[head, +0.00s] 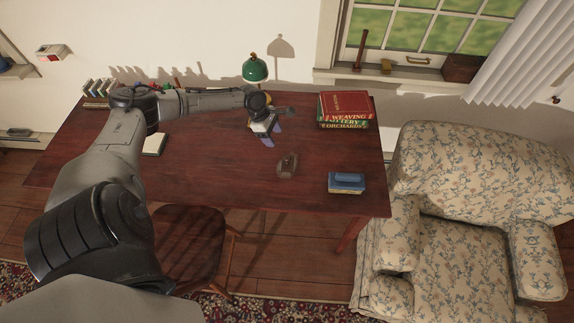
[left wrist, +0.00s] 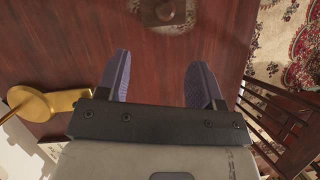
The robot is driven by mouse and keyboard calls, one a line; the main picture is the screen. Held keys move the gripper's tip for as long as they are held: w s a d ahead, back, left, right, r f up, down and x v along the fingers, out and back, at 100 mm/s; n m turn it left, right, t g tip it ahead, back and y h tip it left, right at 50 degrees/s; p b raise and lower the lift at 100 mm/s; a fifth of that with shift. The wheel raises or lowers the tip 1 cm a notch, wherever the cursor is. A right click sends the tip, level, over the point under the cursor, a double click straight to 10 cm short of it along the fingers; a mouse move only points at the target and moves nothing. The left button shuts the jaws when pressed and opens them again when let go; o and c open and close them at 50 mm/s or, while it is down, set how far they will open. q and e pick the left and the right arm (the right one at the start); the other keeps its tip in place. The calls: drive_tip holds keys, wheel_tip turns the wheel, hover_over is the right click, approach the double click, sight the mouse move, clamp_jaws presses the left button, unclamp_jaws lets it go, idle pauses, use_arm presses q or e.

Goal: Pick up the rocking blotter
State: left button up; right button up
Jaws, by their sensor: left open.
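The rocking blotter (head: 287,165), a small brown piece with a knob on top, rests on the dark red-brown desk (head: 210,184), right of the desk's middle. In the left wrist view the blotter (left wrist: 164,12) shows at the top edge, partly cut off, beyond the fingertips and roughly in line with the gap between them. My left gripper (head: 271,134) is open and empty over the desk, behind and a little left of the blotter, apart from it. Its two purple fingers also show in the left wrist view (left wrist: 160,72). My right gripper is not in view.
A green lamp (head: 255,69) stands behind my left gripper; its brass base (left wrist: 46,103) lies left of the fingers. A book stack (head: 344,110) and a blue box (head: 346,183) stand to the right. A chair (head: 190,245) is at the desk's front, a floral armchair (head: 450,255) at right.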

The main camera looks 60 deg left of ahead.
sight(288, 157)
use_arm(q)
drive_tip(key=x, duration=0.7)
drive_tip(key=shift+w+d+b, duration=0.15)
drive_tip(key=shift+d+b, duration=0.05)
drive_tip(key=shift+b, duration=0.1)
drive_tip(key=shift+d+x, duration=0.2)
drive_tip(key=shift+x, duration=1.15)
drive_tip(key=shift+d+x, duration=0.2)
drive_tip(key=shift+x, duration=1.1)
drive_tip(key=shift+w+r, duration=0.15)
drive_tip(key=shift+c, duration=0.2)
drive_tip(key=c, duration=1)
drive_tip(key=shift+r, duration=0.1)
